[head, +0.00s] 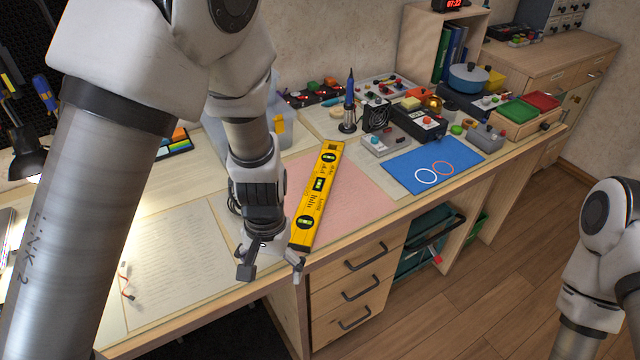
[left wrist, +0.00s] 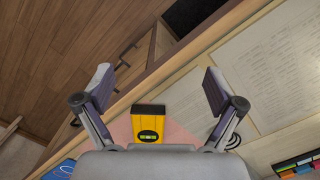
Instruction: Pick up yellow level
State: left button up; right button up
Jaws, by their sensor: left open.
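The yellow level (head: 317,197) lies on a pink sheet on the workbench, in the middle of the head view. It has several green vials and runs from the bench's front edge toward the back. My left gripper (head: 271,270) is open and empty, just left of the level's near end, by the front edge. In the left wrist view the level's end (left wrist: 149,123) shows low between the open fingers (left wrist: 158,88), apart from both; the rest of it is hidden behind the gripper body. My right arm shows at the right of the head view, but its gripper is out of view.
A blue mat (head: 432,163) with two rings lies right of the level, with electronic boxes and a soldering iron (head: 349,103) behind it. A paper sheet (head: 172,262) and a small wired part (head: 127,283) lie to the left. Drawers (head: 360,280) are below the bench edge.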

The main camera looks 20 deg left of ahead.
aim_at(305, 225)
jog(key=i, duration=0.9)
